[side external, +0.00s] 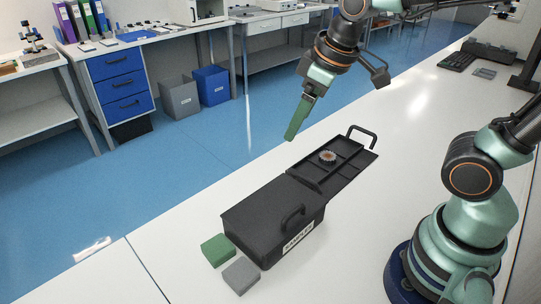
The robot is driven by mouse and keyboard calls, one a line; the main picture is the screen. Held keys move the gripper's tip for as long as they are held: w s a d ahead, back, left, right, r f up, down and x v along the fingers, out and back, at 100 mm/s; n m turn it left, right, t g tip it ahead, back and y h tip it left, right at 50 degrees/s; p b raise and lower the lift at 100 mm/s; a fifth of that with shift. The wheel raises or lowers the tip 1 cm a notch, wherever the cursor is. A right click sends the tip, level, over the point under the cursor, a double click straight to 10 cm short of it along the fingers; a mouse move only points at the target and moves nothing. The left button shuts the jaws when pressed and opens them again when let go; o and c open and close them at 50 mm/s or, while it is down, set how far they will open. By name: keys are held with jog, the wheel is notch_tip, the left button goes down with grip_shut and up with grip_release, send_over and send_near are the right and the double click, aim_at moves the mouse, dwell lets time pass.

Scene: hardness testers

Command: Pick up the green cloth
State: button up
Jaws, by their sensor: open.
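The green cloth (218,250) looks like a small, thick folded square. It lies flat on the white bench, at the left front of a black case, beside a grey block of similar shape. My gripper (292,136) is high above the bench, beyond the case, up and to the right of the cloth in the picture. Its green fingers point down and slightly left. They are open and empty, and well apart from the cloth. From this side the fingers overlap, so the gap between them is hard to see.
The black case (262,222) has a handle and a white label. A shallow black tray (345,165) with a round toothed part (327,156) adjoins it. The grey block (241,275) sits close to the cloth. Bench left of the cloth is clear.

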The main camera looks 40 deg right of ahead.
jog(key=w+a+f+n+g, duration=0.1)
jog(key=w+a+f+n, duration=0.1)
jog(key=a+n, duration=0.25)
jog(key=w+a+f+n+g, duration=0.2)
jog(key=a+f+n, duration=0.1)
jog(key=a, duration=0.2)
jog(key=n+g, duration=0.1)
jog(key=n, duration=0.4)
send_over(220, 245)
notch_tip(220, 245, down, 7)
jog(key=shift+h, duration=0.3)
jog(key=f, duration=0.6)
jog(key=shift+s, duration=0.2)
jog(key=shift+w+f, duration=0.2)
jog(key=shift+f, duration=2.65)
jog(key=shift+c, duration=0.3)
jog(key=c, duration=1)
